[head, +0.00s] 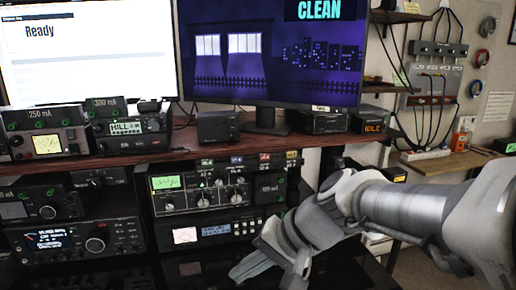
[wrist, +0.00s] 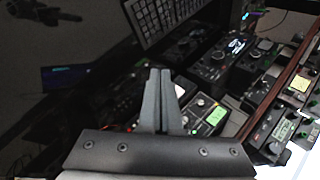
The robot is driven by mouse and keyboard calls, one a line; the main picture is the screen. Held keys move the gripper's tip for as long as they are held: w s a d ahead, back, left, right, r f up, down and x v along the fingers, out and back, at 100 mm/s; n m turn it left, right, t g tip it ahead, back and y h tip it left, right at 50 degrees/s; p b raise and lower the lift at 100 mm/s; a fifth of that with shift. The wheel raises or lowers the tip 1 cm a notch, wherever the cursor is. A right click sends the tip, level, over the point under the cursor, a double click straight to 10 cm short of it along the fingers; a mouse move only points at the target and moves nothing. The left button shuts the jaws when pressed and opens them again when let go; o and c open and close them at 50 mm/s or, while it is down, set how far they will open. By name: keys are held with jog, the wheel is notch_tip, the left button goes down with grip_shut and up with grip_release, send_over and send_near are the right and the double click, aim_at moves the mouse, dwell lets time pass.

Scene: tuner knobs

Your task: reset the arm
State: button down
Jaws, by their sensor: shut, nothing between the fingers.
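My arm reaches in from the right of the head view. My gripper (head: 245,270) hangs low in front of the shelf of radios, at the bottom middle. In the wrist view, the two grey fingers of my gripper (wrist: 158,72) lie side by side, closed and empty. The tuner unit with a green meter and several knobs (head: 205,188) sits on the shelf above and left of the fingers in the head view. It also shows just right of the fingertips in the wrist view (wrist: 210,120). I cannot tell whether the fingers touch anything.
A brown wooden shelf (head: 140,160) runs across above the radios. Two monitors stand on it, one reading "Ready" (head: 85,45) and one reading "CLEAN" (head: 270,60). Another radio with a lit display (head: 75,243) is at lower left. Cables hang on the right wall panel (head: 435,70).

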jog(key=s+d+n+t+h, duration=0.1)
jog(key=s+d+h, duration=0.3)
jog(key=d, duration=0.4)
jog(key=s+d+n+t+h, duration=0.2)
jog(key=s+d+h, duration=0.15)
jog(key=d, duration=0.45)
notch_tip(320, 180, up, 18)
jog(key=s+p, duration=0.1)
jog(key=p, duration=1.7)
jog(key=shift+d, duration=0.25)
jog(key=shift+f, duration=0.1)
